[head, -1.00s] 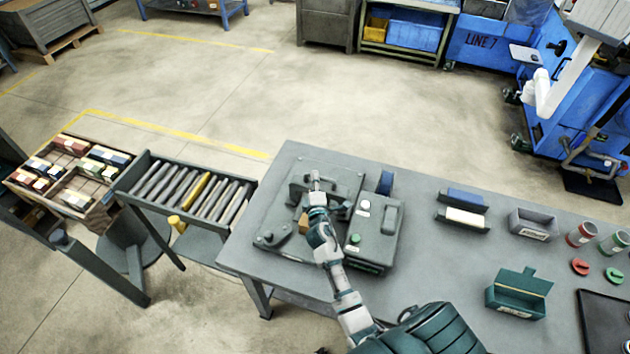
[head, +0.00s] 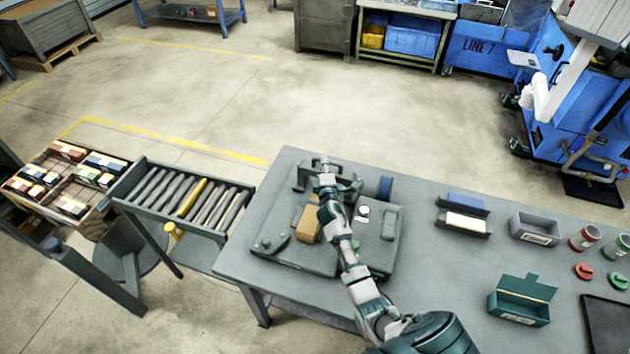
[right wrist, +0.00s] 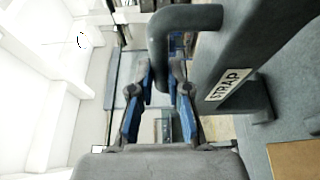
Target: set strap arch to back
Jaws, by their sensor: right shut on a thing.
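The strap arch (head: 303,178) is a dark grey frame at the back of the grey machine plate (head: 285,252) on the table. In the right wrist view its thick bar (right wrist: 232,60) carries a white STRAP label, and a rounded grey handle (right wrist: 188,17) curves from it down between the fingers. My right gripper (head: 325,172) is at the arch in the head view. In the right wrist view, its blue-padded fingers (right wrist: 160,95) are shut on the handle. The gripper and arm hide part of the arch. My left gripper is not in view.
A tan block (head: 307,222) lies on the plate in front of the arch. A grey control box (head: 376,240) stands right of it. A roller rack (head: 180,195) adjoins the table's left. Bins, cups and a green box (head: 520,300) stand at right. The table's middle right is clear.

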